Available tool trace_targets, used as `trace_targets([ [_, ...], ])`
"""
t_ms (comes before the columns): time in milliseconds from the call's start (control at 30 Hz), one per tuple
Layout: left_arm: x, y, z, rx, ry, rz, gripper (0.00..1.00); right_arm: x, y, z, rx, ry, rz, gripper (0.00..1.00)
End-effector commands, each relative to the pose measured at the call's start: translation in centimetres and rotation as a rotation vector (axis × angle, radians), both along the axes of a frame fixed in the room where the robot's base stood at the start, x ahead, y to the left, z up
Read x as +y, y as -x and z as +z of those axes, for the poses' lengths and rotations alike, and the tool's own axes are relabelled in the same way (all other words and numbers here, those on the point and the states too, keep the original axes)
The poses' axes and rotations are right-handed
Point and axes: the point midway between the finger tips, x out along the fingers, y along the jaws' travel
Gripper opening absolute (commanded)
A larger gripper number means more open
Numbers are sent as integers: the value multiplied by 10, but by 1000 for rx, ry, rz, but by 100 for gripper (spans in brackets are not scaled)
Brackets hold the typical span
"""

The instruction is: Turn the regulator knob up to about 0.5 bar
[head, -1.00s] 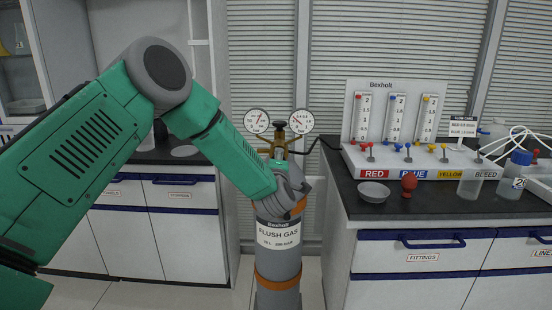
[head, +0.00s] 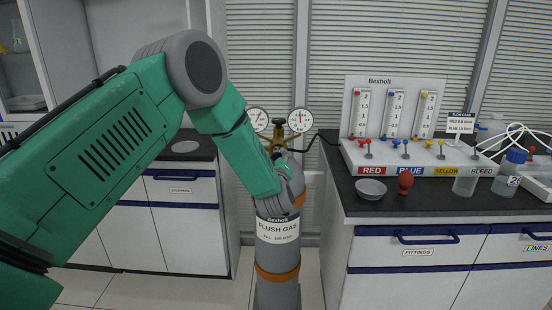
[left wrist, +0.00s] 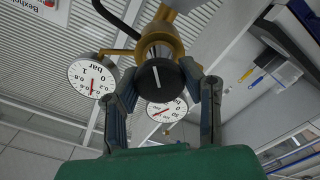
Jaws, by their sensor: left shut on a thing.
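The regulator knob (left wrist: 160,78) is black and round with a white line on its face, in the middle of the left wrist view. My left gripper (left wrist: 160,72) has a finger on each side of it and is shut on it. In the head view my left gripper (head: 288,188) is at the regulator, in front of the cylinder's top, and hides the knob. A gauge marked bar (left wrist: 92,76) and a second gauge (left wrist: 166,112) show upside down in the left wrist view. Their needles are too small to read surely. My right gripper is not in view.
The grey flush gas cylinder (head: 278,252) stands between two counters. The right counter (head: 350,198) holds a flowmeter panel (head: 392,110), a grey bowl (head: 371,190), a red bulb (head: 405,183) and bottles. A dark hose (head: 325,137) runs from the regulator to the right.

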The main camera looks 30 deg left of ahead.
Motion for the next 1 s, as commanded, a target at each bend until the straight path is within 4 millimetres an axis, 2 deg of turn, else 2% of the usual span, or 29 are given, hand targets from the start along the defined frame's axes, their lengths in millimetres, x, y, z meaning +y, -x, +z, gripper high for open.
trace_targets([
  [33, -7, 2, -10, 27, 0, -13, 5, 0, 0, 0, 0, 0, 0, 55],
  [500, -6, 2, -11, 34, -10, -12, 5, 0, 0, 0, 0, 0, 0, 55],
  [533, -6, 2, -11, 33, -9, -12, 37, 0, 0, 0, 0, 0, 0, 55],
  [600, -5, 2, -10, 32, -10, -11, 59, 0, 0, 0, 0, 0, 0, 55],
  [1000, -3, 7, -6, 22, -10, -5, 59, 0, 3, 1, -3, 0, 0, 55],
])
